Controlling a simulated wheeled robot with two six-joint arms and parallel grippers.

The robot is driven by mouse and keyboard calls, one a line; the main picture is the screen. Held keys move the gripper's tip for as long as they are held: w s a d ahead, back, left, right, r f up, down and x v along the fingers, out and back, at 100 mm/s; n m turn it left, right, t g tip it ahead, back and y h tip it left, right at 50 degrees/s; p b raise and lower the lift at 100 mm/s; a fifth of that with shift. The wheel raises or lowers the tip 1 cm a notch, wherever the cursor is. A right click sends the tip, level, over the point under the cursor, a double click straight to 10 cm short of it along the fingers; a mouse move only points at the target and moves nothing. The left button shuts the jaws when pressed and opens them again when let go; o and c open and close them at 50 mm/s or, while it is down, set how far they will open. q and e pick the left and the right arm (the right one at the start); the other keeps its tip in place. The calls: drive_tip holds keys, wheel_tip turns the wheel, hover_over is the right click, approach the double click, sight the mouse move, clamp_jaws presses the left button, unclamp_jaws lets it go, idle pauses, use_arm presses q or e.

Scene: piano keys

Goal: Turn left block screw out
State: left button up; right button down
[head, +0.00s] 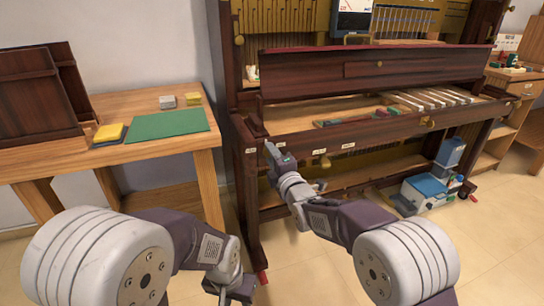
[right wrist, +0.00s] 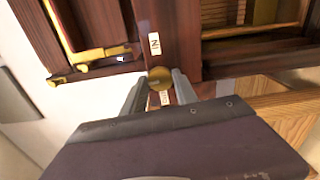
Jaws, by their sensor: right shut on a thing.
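The left block screw (right wrist: 160,76) is a round brass knob under the front of the dark wooden piano, at its left end. In the right wrist view it sits between the two grey fingers of my right gripper (right wrist: 160,88), which is shut on it. In the head view my right gripper (head: 271,154) reaches the piano's left front corner and hides the screw. My left gripper (head: 236,290) hangs low at the bottom of the head view, away from the piano; its fingers are not clear.
Small white labels, one reading "IN" (right wrist: 154,44), are on the wood by the screw. A wooden table (head: 90,168) with a green mat (head: 170,124) stands left of the piano. A blue and white device (head: 425,190) is on the floor at right.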

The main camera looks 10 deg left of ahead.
drive_tip(key=shift+f+n+b, duration=0.15)
drive_tip(key=shift+n+b, duration=7)
drive_tip(key=shift+n, duration=1.55)
drive_tip(key=c, duration=1)
unclamp_jaws()
drive_tip(key=shift+o, duration=0.2)
drive_tip(key=v, duration=0.9)
drive_tip(key=shift+d, duration=0.15)
